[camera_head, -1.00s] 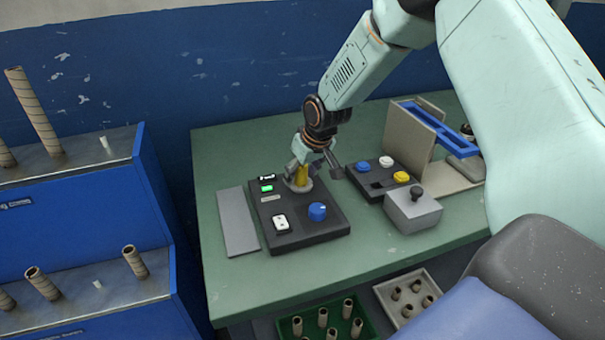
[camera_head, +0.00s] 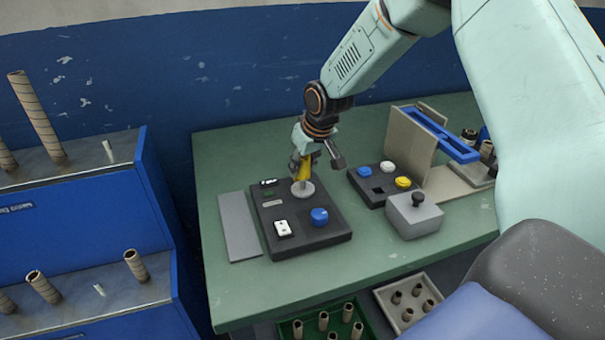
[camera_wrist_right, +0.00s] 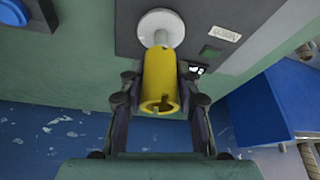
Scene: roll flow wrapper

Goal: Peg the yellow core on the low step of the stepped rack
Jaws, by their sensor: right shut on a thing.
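My right gripper (camera_head: 317,160) is shut on the yellow core (camera_head: 304,169), which is upright just above a round metal disc (camera_head: 303,188) on the dark device. In the right wrist view the fingers (camera_wrist_right: 160,95) hold the yellow core (camera_wrist_right: 161,75) from both sides, its open end facing the camera. The blue stepped rack (camera_head: 85,218) stands at the left. Its low step (camera_head: 130,300) carries brown cores and a bare pale peg (camera_head: 99,290). The high step (camera_head: 85,170) has brown cores and another bare peg (camera_head: 108,150). My left gripper is out of view.
The green table (camera_head: 290,280) also holds a grey plate (camera_head: 240,226), a button box (camera_head: 375,182), a grey joystick box (camera_head: 414,216) and a beige stand with a blue frame (camera_head: 440,137). Below are a green tray (camera_head: 287,328) and a pale tray (camera_head: 385,297) with cores.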

